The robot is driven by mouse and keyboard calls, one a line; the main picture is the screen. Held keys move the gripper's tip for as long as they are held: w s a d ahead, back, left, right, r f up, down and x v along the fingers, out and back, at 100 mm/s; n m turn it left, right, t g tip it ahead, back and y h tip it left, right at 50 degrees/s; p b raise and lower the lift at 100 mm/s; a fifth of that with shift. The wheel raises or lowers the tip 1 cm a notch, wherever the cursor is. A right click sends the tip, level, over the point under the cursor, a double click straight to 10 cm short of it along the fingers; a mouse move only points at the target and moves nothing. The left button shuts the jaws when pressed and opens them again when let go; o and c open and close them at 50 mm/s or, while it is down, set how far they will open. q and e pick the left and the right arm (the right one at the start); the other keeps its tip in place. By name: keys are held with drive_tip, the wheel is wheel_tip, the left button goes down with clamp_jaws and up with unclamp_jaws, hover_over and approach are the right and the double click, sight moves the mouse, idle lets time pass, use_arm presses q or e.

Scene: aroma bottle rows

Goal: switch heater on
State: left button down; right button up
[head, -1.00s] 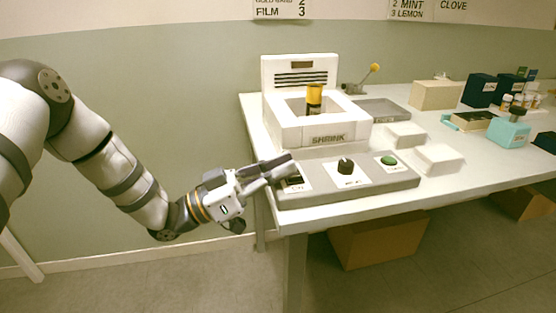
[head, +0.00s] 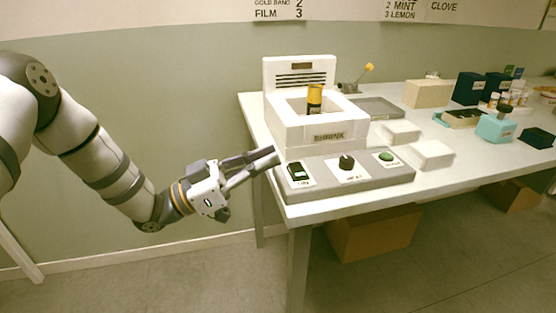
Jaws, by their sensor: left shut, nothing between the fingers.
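The heater is a white box marked SHRINK (head: 322,134) on the left part of the table, with its lid raised at the back. A bottle with a yellow cap (head: 314,96) stands in its opening. In front lies a grey control panel (head: 324,180). On the panel are a dark rocker switch with a green patch (head: 297,172) at the left, a black knob (head: 346,162) and a green button (head: 386,156). My left gripper (head: 274,158) is shut and empty, at the panel's left end, a little up and left of the switch and apart from it. My right gripper is out of view.
White blocks (head: 430,153) and a grey tray (head: 379,107) lie right of the heater. Further right stand a beige box (head: 428,93), dark boxes (head: 470,87) and a teal device (head: 495,127). A cardboard box (head: 372,232) is under the table (head: 340,210).

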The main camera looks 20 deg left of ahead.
use_arm(q)
drive_tip(key=shift+w+f+v, duration=0.1)
drive_tip(key=shift+f+v, duration=0.05)
drive_tip(key=shift+v, duration=1.25)
drive_tip(key=shift+w+f+v, duration=0.1)
drive_tip(key=shift+w+v, duration=0.05)
drive_tip(key=shift+v, duration=1.25)
